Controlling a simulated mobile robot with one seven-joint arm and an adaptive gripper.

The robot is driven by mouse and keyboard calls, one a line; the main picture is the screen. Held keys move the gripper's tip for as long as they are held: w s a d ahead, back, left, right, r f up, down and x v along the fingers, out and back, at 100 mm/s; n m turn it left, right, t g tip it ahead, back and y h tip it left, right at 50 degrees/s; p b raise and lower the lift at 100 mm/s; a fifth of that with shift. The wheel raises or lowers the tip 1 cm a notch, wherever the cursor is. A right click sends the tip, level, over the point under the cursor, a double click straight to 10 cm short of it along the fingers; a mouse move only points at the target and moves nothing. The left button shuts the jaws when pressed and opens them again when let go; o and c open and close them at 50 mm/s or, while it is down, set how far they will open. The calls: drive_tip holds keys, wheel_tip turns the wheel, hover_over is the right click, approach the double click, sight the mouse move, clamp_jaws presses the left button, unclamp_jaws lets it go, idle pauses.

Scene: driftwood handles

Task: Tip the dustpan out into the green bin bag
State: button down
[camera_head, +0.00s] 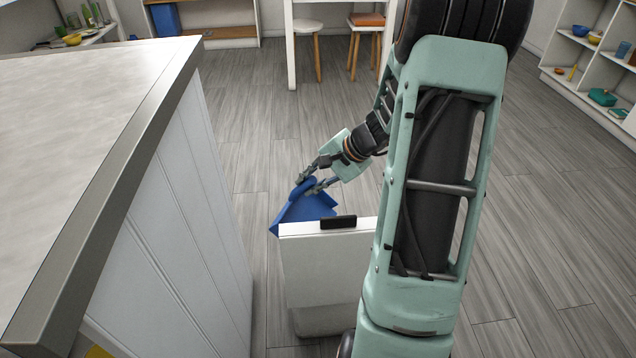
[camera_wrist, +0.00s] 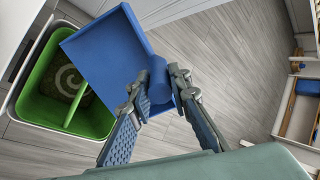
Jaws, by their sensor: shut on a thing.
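My gripper (camera_head: 312,182) is shut on the handle of the blue dustpan (camera_head: 303,208), above the back of a white pull-out unit. In the wrist view my gripper's fingers (camera_wrist: 157,87) hold the short handle from both sides, and the dustpan (camera_wrist: 108,50) reaches up and left. The pan surface I see looks bare. Its left corner overlaps the edge of the green bin bag (camera_wrist: 35,98), which lies open to the left. A dark patch with a pale curl shows inside the bag, behind a green strip. The head view hides the bag.
The white unit's front (camera_head: 325,265) has a black handle (camera_head: 338,222) on top. A pale-topped counter (camera_head: 90,110) stands close on the left. Stools (camera_head: 308,28) and shelves (camera_head: 590,75) are farther off. Grey plank floor (camera_head: 240,130) is clear between them.

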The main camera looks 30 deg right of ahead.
drive_tip(key=shift+w+a+f+g+h+p, duration=0.15)
drive_tip(key=shift+w+a+g+h+p, duration=0.5)
drive_tip(key=shift+p, duration=2.1)
drive_tip(key=shift+w+a+f+g+h+p, duration=0.2)
drive_tip(key=shift+w+a+g+p, duration=0.5)
drive_tip(key=shift+p, duration=2)
drive_tip(key=shift+w+a+f+g+h+p, duration=0.1)
drive_tip(key=shift+w+a+g+h+p, duration=0.6)
drive_tip(key=shift+p, duration=2.05)
drive_tip(key=w+a+f+g+h+p, duration=0.2)
drive_tip(key=w+a+f+p, duration=0.1)
drive_tip(key=w+f+p, duration=0.15)
drive_tip(key=shift+y, duration=0.25)
drive_tip(key=shift+d+r+p, duration=0.2)
drive_tip(key=shift+r+p, duration=0.6)
drive_tip(key=shift+r, duration=1.75)
drive_tip(key=shift+s+d, duration=0.1)
